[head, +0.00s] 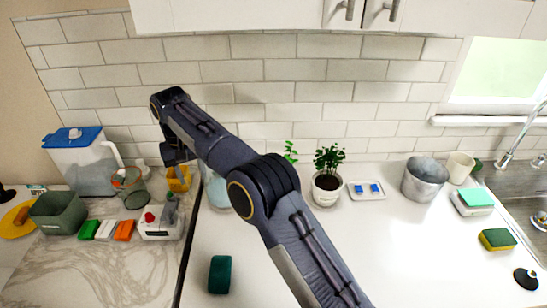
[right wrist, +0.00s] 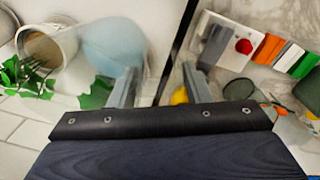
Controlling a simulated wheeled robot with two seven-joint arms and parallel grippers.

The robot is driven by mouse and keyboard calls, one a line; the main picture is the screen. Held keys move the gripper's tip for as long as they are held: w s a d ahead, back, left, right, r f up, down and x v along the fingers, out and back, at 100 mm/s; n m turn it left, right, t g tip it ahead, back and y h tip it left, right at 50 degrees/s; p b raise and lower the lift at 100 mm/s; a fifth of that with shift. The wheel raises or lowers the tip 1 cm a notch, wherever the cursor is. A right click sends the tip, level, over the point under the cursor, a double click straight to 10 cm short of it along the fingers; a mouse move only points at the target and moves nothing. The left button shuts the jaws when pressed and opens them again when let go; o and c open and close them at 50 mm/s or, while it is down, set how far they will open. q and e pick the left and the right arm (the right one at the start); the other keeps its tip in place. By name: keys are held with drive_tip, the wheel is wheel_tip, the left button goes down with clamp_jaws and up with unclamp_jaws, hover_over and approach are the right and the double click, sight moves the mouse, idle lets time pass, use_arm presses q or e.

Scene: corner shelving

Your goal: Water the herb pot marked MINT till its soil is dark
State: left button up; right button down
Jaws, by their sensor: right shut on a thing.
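My right gripper (head: 172,155) is at upper left in the head view, over the counter near the wall. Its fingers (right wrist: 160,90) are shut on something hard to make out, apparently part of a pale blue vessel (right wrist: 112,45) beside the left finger. That vessel (head: 217,192) is partly behind my arm in the head view. A white pot (head: 326,196) with dark soil and a leafy plant stands right of my arm. Bright leaves (head: 290,151) of another plant show above my arm; its pot is hidden. No MINT mark is readable. My left gripper is out of view.
A yellow container (head: 179,179) is just below the gripper. A blue-lidded jug (head: 80,160), a glass jar (head: 131,190) and a green tub (head: 58,212) crowd the left. A metal pot (head: 425,181) and sink (head: 520,200) are right. The front middle counter is mostly clear.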

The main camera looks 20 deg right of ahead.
drive_tip(key=shift+s+r, duration=0.1)
drive_tip(key=shift+r, duration=0.05)
drive_tip(key=shift+d+r+y, duration=1.1)
drive_tip(key=shift+r+y, duration=0.1)
drive_tip(key=shift+r, duration=0.2)
drive_tip(key=d+y, duration=0.2)
drive_tip(key=g+y, duration=0.1)
drive_tip(key=y, duration=0.7)
approach(198, 165)
drive_tip(key=d+r, duration=0.2)
drive_tip(key=r, duration=0.1)
drive_tip(key=shift+d, duration=0.1)
drive_tip(key=shift+w+d+r+g+y, duration=0.1)
drive_tip(key=shift+d+r+g+y, duration=0.05)
drive_tip(key=shift+d+y, duration=0.2)
drive_tip(key=shift+w+d+r+g+y, duration=0.15)
drive_tip(key=shift+d+r+y, duration=0.1)
drive_tip(key=shift+d, duration=0.15)
idle(1.8)
